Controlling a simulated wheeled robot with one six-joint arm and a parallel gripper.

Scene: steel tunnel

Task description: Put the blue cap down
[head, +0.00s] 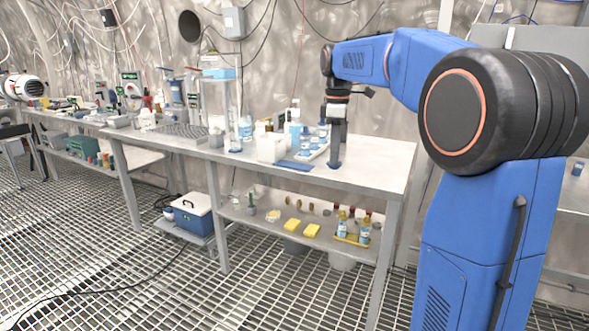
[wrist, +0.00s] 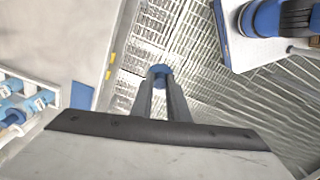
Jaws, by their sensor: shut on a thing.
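The blue cap (wrist: 159,74) is held between the fingertips of my gripper (wrist: 160,84). In the head view my gripper (head: 336,150) points down near the front of the white workbench (head: 372,160), with the cap (head: 334,164) at its tip. In the wrist view the floor grating shows behind the cap, with the bench edge to its left, so the cap appears above the bench height and near or past that edge. I cannot tell its exact height.
A white rack with blue-capped bottles (head: 314,151) and a flat blue piece (head: 294,165) lie left of my gripper. A white box (head: 271,148) stands farther left. The bench's right end looks clear. Yellow sponges (head: 311,230) lie on the lower shelf.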

